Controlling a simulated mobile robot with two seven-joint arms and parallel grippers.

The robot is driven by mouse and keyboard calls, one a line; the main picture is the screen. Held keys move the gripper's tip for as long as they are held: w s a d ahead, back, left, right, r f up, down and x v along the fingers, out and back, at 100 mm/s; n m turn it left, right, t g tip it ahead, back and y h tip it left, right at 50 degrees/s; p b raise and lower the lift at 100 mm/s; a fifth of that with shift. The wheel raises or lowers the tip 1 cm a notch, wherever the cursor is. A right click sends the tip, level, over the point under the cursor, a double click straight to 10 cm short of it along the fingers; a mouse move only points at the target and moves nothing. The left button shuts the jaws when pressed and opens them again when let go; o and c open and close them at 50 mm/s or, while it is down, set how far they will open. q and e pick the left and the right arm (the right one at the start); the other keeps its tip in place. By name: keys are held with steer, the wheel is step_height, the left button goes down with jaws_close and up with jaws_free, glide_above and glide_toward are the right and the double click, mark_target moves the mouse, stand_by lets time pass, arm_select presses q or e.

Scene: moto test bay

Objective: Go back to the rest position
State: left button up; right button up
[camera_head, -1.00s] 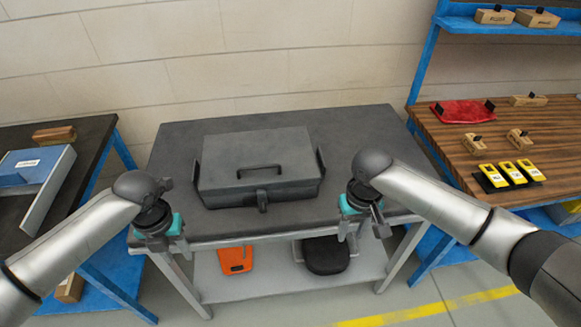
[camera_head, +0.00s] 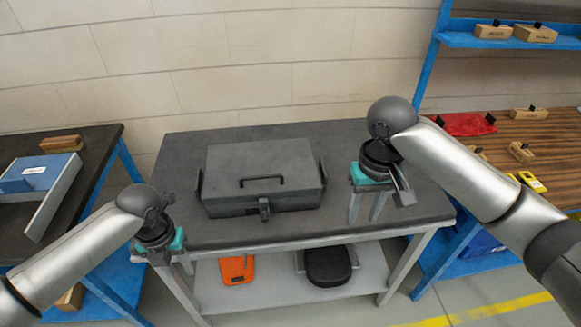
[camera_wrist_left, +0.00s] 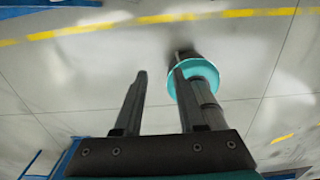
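My left gripper (camera_head: 178,280) hangs at the front left of the dark middle table, pointing down. In the left wrist view its two fingers (camera_wrist_left: 162,75) stand apart with nothing between them and floor beyond. My right gripper (camera_head: 365,207) points down in front of the right part of the table top, to the right of the grey toolbox. Its two fingers show apart, with nothing seen between them. The closed grey toolbox (camera_head: 262,165) sits on the table (camera_head: 290,228), touched by neither gripper.
An orange item (camera_head: 236,270) and a black pad (camera_head: 328,266) lie on the lower shelf. A left bench (camera_head: 95,150) holds a blue-and-grey part. A wooden bench (camera_head: 490,150) stands at right under a blue shelf. A yellow line (camera_wrist_left: 170,17) crosses the floor.

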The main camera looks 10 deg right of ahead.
stand_by(0.4)
